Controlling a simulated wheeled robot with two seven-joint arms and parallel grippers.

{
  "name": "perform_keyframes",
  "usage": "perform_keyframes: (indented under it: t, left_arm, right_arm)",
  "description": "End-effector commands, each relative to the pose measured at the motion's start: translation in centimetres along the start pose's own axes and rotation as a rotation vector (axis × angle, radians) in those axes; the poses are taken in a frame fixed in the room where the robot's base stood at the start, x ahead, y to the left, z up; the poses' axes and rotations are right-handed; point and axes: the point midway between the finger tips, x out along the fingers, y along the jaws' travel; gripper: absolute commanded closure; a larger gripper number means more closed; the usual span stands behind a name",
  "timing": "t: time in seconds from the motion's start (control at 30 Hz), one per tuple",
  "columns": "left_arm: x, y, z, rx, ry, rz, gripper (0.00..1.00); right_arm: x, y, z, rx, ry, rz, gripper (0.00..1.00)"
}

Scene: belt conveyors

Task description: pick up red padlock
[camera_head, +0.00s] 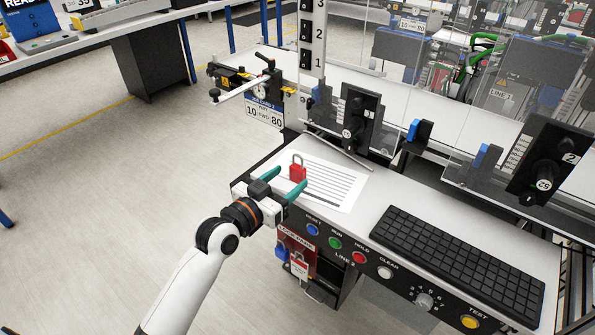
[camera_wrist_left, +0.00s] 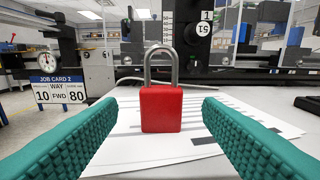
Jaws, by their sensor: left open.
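The red padlock (camera_head: 297,172) stands upright on a printed white sheet (camera_head: 335,186) on the console top, its silver shackle pointing up. It also shows in the left wrist view (camera_wrist_left: 161,108), near the middle and beyond the fingertips. My left gripper (camera_head: 279,180) is open, with its teal fingers pointing toward the padlock. In the left wrist view the fingers (camera_wrist_left: 160,118) lie on either side of the padlock, with a gap on both sides. The padlock does not look touched. My right gripper is not in view.
A black keyboard (camera_head: 459,259) lies on the right of the console. Coloured buttons line its front edge, and a lock station (camera_head: 297,250) with padlocks hangs below. Black dial units (camera_head: 351,119) stand behind the sheet. A gauge clamp (camera_head: 247,84) sits at the back left.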

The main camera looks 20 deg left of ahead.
Motion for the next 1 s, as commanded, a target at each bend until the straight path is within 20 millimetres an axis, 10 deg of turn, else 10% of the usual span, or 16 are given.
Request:
perform_keyframes:
  t: [0.57, 0.87, 1.0]
  left_arm:
    - [4.5, -0.1, 0.2, 0.0, 0.001, 0.0, 0.4]
    - [4.4, 0.0, 0.2, 0.0, 0.001, 0.0, 0.89]
    - [4.4, 0.0, 0.2, 0.0, 0.0, 0.0, 0.9]
  right_arm:
    - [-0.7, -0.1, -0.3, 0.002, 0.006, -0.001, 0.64]
    - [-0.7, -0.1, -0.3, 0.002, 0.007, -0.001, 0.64]
    - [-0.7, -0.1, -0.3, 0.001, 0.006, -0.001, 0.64]
